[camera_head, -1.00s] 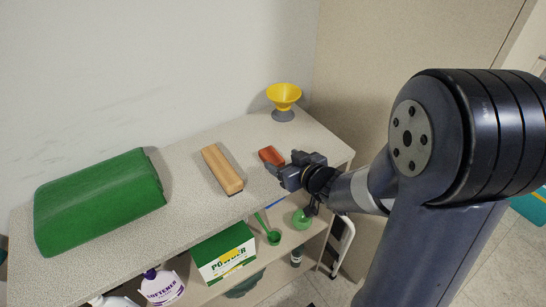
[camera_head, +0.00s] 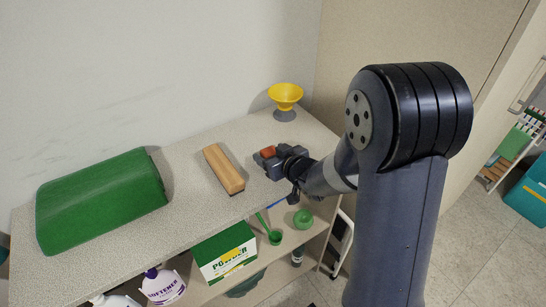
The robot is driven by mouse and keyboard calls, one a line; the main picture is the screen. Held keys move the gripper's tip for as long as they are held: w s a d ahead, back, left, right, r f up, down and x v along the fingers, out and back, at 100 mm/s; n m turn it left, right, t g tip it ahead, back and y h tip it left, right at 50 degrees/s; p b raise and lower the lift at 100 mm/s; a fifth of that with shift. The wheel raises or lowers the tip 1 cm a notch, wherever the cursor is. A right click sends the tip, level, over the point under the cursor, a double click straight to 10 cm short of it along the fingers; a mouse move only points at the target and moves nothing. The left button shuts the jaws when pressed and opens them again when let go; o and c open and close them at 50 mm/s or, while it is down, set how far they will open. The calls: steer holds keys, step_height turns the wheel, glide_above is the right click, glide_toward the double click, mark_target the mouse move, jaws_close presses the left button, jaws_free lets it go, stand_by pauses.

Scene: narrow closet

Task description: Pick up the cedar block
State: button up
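The cedar block, a small reddish-brown piece (camera_head: 269,152), lies on the top shelf right of the wooden brush. Only a small part of it shows, as my gripper covers the rest. My gripper (camera_head: 266,158) is low over the shelf top at the block, with its dark fingers beside it. I cannot tell whether the fingers touch the block or are closed on it.
A wooden brush (camera_head: 224,168) lies just left of my gripper. A yellow funnel-like cup (camera_head: 285,95) stands behind it. A green folded bundle (camera_head: 100,200) fills the left of the shelf top (camera_head: 190,215). A powder box (camera_head: 224,252) and bottles stand below.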

steer(key=c, duration=1)
steer(key=shift+o, duration=0.2)
